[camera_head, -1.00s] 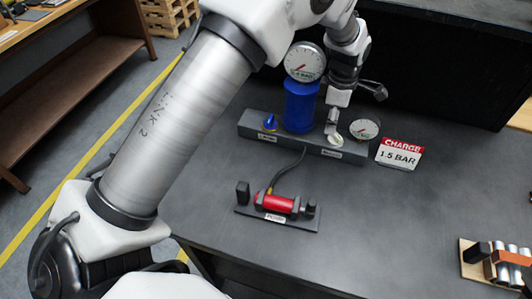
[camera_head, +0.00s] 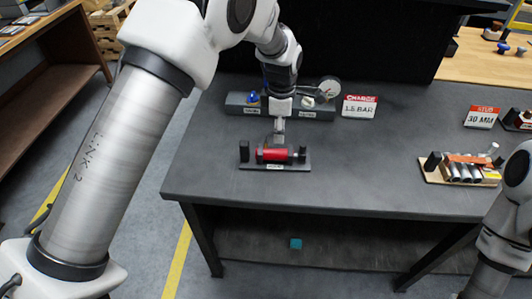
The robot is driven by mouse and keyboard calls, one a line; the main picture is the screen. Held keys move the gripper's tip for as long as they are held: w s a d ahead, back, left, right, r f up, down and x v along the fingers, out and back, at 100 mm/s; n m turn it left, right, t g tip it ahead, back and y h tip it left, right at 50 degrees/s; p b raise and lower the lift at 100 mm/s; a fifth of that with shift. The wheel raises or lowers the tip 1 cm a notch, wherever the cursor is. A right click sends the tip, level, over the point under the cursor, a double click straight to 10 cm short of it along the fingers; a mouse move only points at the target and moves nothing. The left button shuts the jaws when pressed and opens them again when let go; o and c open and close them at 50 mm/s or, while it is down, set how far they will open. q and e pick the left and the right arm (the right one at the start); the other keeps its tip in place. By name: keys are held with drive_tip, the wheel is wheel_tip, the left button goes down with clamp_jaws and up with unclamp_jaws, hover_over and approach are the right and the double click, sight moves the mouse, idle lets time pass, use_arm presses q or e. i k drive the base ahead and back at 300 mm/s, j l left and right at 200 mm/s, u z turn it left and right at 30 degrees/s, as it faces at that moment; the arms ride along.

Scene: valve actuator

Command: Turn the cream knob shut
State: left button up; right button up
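The cream knob (camera_head: 308,102) sits on the right part of the grey manifold block (camera_head: 322,114). A blue knob (camera_head: 253,98) is on the block's left end. A round white gauge (camera_head: 329,88) stands just right of the cream knob. My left gripper (camera_head: 279,138) points down in front of the block, to the left of the cream knob and apart from it. Its fingertips are over or just behind the red cylinder (camera_head: 272,155); contact is unclear. The fingers are too small to tell open from shut. The gripper and wrist hide the block's middle. My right gripper is out of view.
A "CHARGE 1.5 BAR" sign (camera_head: 360,106) stands right of the block. A wooden rack (camera_head: 460,172) holds metal cylinders farther right, near a "30 MM" sign (camera_head: 482,117). The dark tabletop (camera_head: 365,160) between is clear. My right arm shows at the right edge.

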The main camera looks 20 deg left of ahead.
sight(307, 101)
drive_tip(key=i, duration=0.95)
